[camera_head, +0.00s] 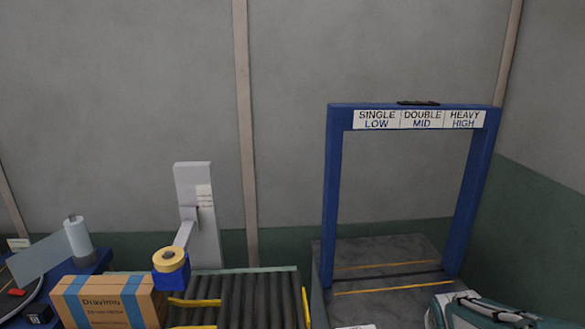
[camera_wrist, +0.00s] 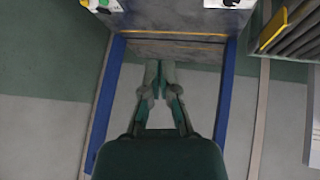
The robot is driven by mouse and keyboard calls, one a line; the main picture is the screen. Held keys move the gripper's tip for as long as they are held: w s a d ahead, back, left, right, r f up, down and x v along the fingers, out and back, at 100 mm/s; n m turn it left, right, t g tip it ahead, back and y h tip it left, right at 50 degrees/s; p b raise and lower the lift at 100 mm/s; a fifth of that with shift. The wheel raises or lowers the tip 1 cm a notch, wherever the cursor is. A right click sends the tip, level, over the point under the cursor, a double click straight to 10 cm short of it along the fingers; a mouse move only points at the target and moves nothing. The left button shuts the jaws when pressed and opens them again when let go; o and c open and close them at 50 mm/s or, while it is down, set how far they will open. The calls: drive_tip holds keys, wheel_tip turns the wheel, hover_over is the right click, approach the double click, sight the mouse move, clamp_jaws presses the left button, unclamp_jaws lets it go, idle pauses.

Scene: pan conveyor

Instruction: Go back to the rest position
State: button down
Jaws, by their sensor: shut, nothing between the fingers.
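My gripper (camera_wrist: 160,76) shows in the wrist view, its two dark green fingers together at the tips with nothing between them. It hangs over the area framed by the blue gate's posts, apart from any object. My gripper cannot be made out in the head view.
A blue gate (camera_head: 334,190) with a sign (camera_head: 418,119) stands over a dark platform (camera_head: 395,249). Left of it are a roller conveyor (camera_head: 258,297), a cardboard box (camera_head: 105,301) and a yellow tape roll (camera_head: 168,257). A white and teal object (camera_head: 480,312) is at lower right.

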drive_tip(key=s+a+r+y, duration=0.1)
drive_tip(key=s+a+r, duration=0.3)
drive_tip(key=s+a, duration=0.2)
drive_tip(key=s+a+r+g+y, duration=0.1)
drive_tip(key=s+a+r+y, duration=0.1)
drive_tip(key=s+a+r, duration=0.2)
drive_tip(key=s+a, duration=0.3)
drive_tip(key=s, duration=0.3)
drive_tip(key=shift+n, duration=0.3)
drive_tip(key=shift+a, duration=0.1)
